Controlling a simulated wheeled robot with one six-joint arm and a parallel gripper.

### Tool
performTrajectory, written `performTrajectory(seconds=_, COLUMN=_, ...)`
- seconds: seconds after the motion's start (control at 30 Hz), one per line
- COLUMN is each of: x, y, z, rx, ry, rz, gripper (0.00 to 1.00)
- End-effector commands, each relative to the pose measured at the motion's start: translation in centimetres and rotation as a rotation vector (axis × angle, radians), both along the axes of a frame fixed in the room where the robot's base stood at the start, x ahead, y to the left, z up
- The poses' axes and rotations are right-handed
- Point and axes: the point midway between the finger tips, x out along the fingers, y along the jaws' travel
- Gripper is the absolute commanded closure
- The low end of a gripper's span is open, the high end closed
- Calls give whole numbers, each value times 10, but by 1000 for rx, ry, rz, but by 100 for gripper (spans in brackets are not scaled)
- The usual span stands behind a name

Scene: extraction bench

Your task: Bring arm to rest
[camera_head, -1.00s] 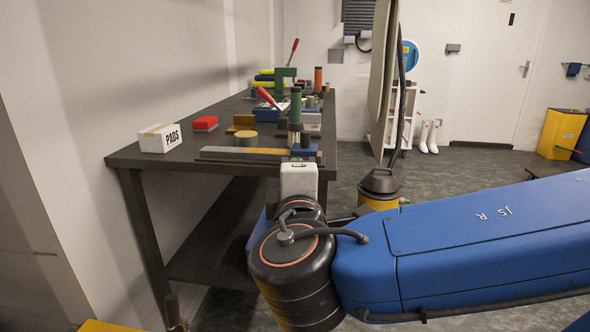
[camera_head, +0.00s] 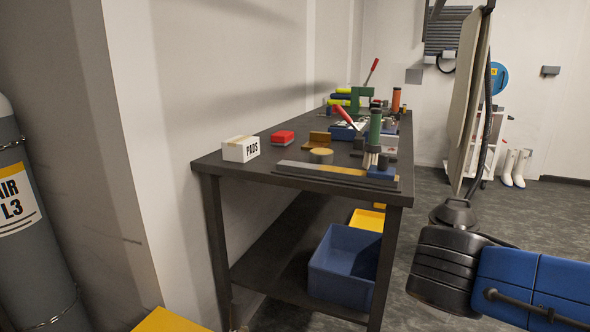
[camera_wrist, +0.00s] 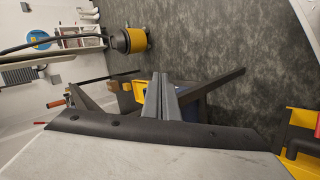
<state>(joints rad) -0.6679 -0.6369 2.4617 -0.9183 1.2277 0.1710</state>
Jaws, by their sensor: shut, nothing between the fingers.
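My arm (camera_head: 525,280) reaches in from the lower right of the head view; its blue link and black joint show there, clear of the bench. My gripper's end is outside the head view. In the wrist view, my gripper (camera_wrist: 161,80) shows as two dark grey fingers close together, shut and empty. Behind them are the grey floor and part of the bench's dark frame. No thing is seen between the fingers.
The dark bench (camera_head: 225,169) holds a white PADS box (camera_head: 240,149), a red block (camera_head: 283,137) and several tools. A blue bin (camera_head: 345,262) sits on its lower shelf. A grey cylinder (camera_head: 25,250) stands at left. Floor (camera_head: 540,215) is open at right.

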Motion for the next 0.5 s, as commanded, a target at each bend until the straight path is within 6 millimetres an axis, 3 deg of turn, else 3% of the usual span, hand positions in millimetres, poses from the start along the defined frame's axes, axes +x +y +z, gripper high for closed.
performTrajectory(seconds=0.23, x=-28, y=-16, z=-36, rx=183, ry=88, rz=-136, gripper=100)
performTrajectory(seconds=0.5, x=-54, y=-17, z=-64, rx=401, ry=137, rz=-274, gripper=100)
